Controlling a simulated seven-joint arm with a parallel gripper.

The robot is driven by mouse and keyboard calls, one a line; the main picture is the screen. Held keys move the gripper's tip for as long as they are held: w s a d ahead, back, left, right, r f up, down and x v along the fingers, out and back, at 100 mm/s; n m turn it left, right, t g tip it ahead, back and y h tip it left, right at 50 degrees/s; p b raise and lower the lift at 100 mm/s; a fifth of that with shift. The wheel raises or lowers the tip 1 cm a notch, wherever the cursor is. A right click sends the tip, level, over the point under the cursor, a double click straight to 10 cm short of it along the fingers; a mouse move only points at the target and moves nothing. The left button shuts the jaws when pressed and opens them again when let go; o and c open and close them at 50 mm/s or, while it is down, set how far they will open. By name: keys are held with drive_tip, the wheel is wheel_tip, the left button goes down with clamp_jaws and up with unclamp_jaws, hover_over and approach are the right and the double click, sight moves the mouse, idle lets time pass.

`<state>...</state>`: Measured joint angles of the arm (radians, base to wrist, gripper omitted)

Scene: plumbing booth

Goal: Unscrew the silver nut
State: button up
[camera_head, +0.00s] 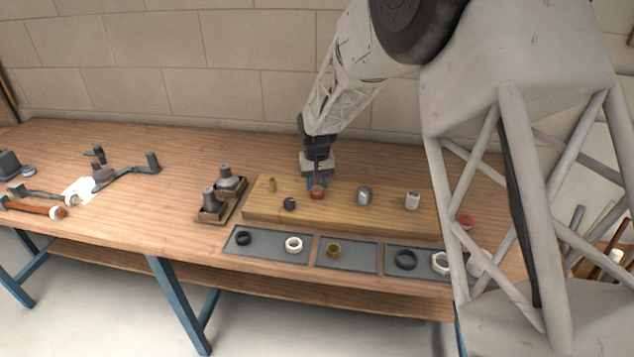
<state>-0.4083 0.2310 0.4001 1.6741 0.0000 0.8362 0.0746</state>
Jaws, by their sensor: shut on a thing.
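A wooden board (340,217) lies on the bench with several short pipe stubs along it. The silver-grey piece (364,196) stands upright right of the board's middle, apart from my gripper. I take it to be the silver nut. My gripper (317,184) points down over the board, left of this piece. Its bluish fingers are shut on the small red fitting (318,195), which is partly hidden by them. The exact grip is too small to see clearly.
A brass stub (271,185) and dark stub (290,204) stand left of my gripper; a white stub (412,201) stands right. A wooden holder (232,204) with grey fittings is left. Bare bench lies behind.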

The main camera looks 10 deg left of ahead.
drive_tip(key=shift+n, duration=1.4)
drive_tip(key=o, duration=1.6)
drive_tip(key=shift+r, duration=0.15)
drive_tip(key=shift+r, duration=2.4)
drive_tip(key=shift+c, duration=0.4)
